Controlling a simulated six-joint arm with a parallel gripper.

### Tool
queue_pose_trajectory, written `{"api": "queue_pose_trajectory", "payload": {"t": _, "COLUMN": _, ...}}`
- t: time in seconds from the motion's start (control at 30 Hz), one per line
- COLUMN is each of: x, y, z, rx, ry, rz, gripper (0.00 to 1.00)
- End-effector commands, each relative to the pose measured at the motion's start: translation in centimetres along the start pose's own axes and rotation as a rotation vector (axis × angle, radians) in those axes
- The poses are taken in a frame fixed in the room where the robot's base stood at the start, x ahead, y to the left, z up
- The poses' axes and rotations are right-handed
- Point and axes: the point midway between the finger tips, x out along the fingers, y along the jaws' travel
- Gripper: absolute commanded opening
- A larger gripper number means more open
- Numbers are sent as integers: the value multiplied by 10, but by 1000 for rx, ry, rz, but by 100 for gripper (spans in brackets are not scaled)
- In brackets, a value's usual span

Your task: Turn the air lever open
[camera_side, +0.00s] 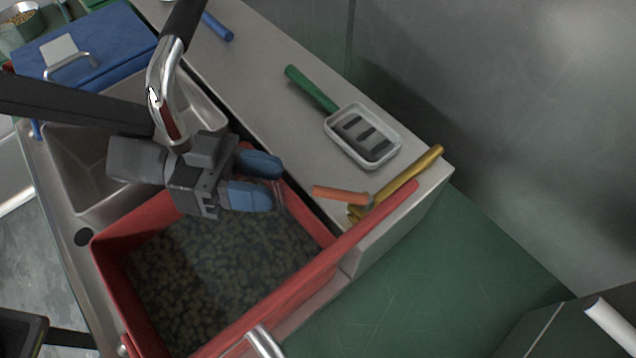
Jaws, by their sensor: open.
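An orange lever handle (341,195) juts left from a brass pipe fitting (408,174) at the right end of the grey counter. It looks like the air lever, though no label shows. The handle lies roughly flat, pointing at my gripper. My gripper (272,181), with two blue fingertips, is open and empty. It hovers over the top of the red bin, to the left of the handle and apart from it. The join between handle and fitting is small and hard to make out.
A red bin (106,257) of beans stands below my gripper. A chrome spout (163,85) rises close by the gripper over a metal basin (78,186). A white dish (388,157), green bar (311,88) and blue bar (217,26) lie on the counter (262,70).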

Motion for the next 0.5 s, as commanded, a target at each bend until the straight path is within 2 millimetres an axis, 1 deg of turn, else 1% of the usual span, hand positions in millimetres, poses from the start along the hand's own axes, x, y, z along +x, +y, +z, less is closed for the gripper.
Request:
{"api": "queue_pose_trajectory", "payload": {"t": 0.07, "x": -2, "y": -2, "z": 1, "rx": -11, "ry": 19, "rz": 28, "gripper": 40}}
{"api": "queue_pose_trajectory", "payload": {"t": 0.17, "x": 0, "y": -2, "z": 1, "rx": -16, "ry": 29, "rz": 45, "gripper": 40}}
{"api": "queue_pose_trajectory", "payload": {"t": 0.27, "x": 12, "y": -1, "z": 0, "rx": -14, "ry": 29, "rz": 48, "gripper": 40}}
{"api": "queue_pose_trajectory", "payload": {"t": 0.5, "x": 49, "y": 1, "z": 0, "rx": -15, "ry": 28, "rz": 46, "gripper": 40}}
